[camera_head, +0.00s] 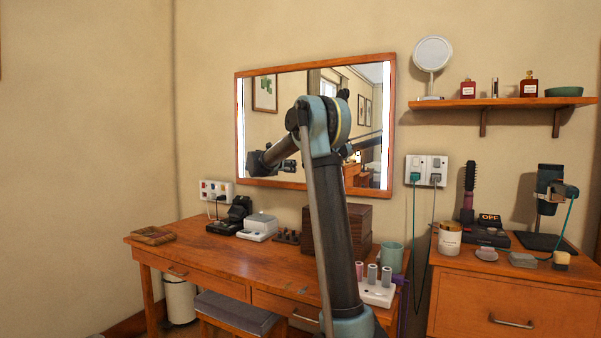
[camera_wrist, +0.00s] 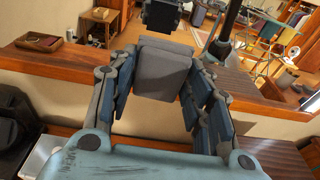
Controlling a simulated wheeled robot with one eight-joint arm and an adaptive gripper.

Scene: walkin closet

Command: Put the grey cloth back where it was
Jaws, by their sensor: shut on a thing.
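My gripper (camera_wrist: 160,88) shows in the wrist view, its blue-padded fingers on either side of a grey folded piece, which looks like the grey cloth (camera_wrist: 165,70). The cloth is held up between the fingers in front of the mirror (camera_wrist: 265,93). In the head view my arm rises before the mirror (camera_head: 316,186); my gripper and the cloth cannot be made out clearly there, and dark shapes in the glass look like reflections of my arm.
The desk (camera_head: 205,250) holds a wooden tray (camera_head: 153,235), black and white devices, a dark wooden box (camera_head: 362,222), a mug (camera_head: 391,257) and a white holder (camera_head: 377,292). A right-hand cabinet (camera_head: 470,290) carries several small items. A wall shelf (camera_head: 500,102) and cushioned stool (camera_head: 235,312) are nearby.

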